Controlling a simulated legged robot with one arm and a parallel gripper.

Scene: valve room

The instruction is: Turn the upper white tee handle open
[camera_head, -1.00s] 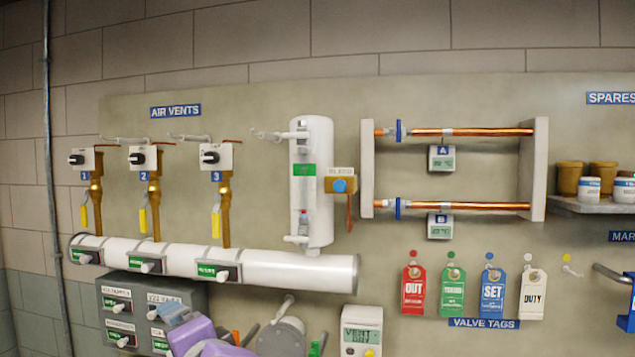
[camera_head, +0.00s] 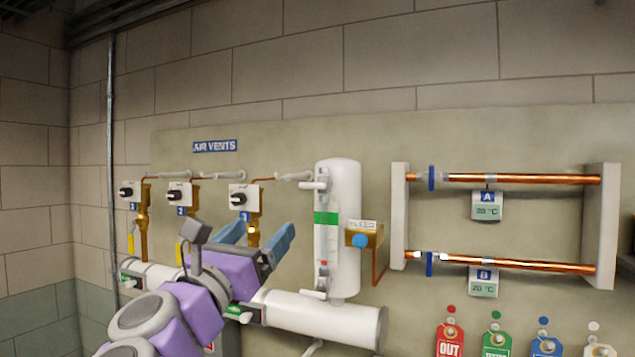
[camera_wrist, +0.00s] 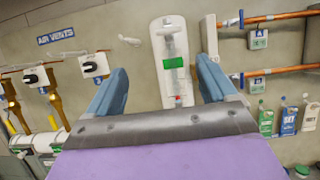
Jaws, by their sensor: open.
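The upper white tee handle (camera_head: 314,185) sticks out to the left near the top of the white upright cylinder (camera_head: 345,200). A matching lower white handle (camera_head: 314,294) is near the cylinder's bottom. In the wrist view the upper handle (camera_wrist: 168,30) shows near the top, ahead of the jaws. My gripper (camera_head: 256,238) has blue fingers spread apart and empty, to the left of the cylinder and below the upper handle. In the wrist view my gripper (camera_wrist: 160,82) has its two fingers on either side of the cylinder's image, apart from the handle.
A brass block with a blue knob (camera_head: 360,240) is fixed right of the cylinder. A thick white horizontal pipe (camera_head: 325,318) runs below it. Air vent valves (camera_head: 243,196) stand to the left. Copper pipes (camera_head: 520,179) are at the right. The wall above the cylinder is clear.

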